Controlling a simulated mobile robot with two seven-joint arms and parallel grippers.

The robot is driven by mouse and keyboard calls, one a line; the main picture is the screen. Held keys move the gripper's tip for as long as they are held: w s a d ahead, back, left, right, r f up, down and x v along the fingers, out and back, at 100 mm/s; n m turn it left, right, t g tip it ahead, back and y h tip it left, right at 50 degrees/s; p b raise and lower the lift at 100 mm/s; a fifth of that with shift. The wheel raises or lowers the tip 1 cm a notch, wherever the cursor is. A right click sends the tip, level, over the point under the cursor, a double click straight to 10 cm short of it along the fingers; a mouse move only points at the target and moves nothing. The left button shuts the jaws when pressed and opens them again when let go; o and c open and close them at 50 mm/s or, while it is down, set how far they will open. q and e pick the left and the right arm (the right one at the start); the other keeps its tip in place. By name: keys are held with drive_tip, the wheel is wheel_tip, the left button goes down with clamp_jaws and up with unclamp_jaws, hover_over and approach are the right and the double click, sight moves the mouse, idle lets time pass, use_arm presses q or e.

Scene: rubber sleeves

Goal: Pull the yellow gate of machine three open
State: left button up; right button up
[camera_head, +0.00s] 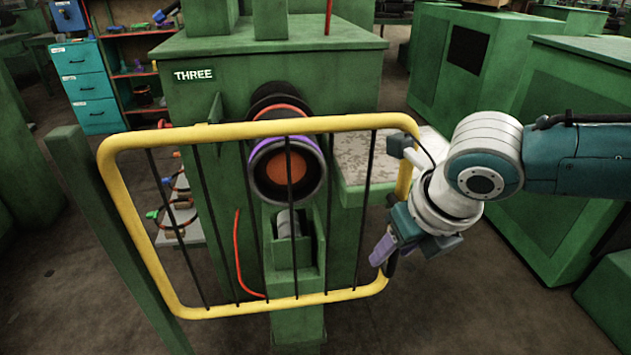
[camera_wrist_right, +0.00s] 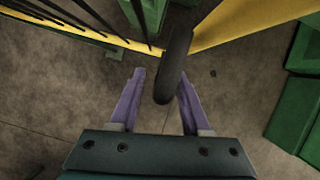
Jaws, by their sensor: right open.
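The yellow gate (camera_head: 200,134) stands across the front of the green machine marked THREE (camera_head: 345,75). It has a rounded tube frame and thin dark upright bars. A green post (camera_head: 98,215) stands at its left side. My right gripper (camera_head: 385,251) is at the gate's right side, low down, with purple fingers pointing downward. In the right wrist view the gate frame (camera_wrist_right: 245,22) crosses the top. A black handle (camera_wrist_right: 174,65) reaches between the open fingers of my right gripper (camera_wrist_right: 160,76), nearer the right finger. My left gripper is out of view.
Behind the gate are a round purple-rimmed part (camera_head: 288,170) and a pale speckled table (camera_head: 358,160). Green machines (camera_head: 570,130) stand at the right. A teal drawer cabinet (camera_head: 85,85) is at the back left. The floor at the lower right (camera_head: 470,310) is clear.

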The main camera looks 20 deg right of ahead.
clamp_jaws()
idle(1.4)
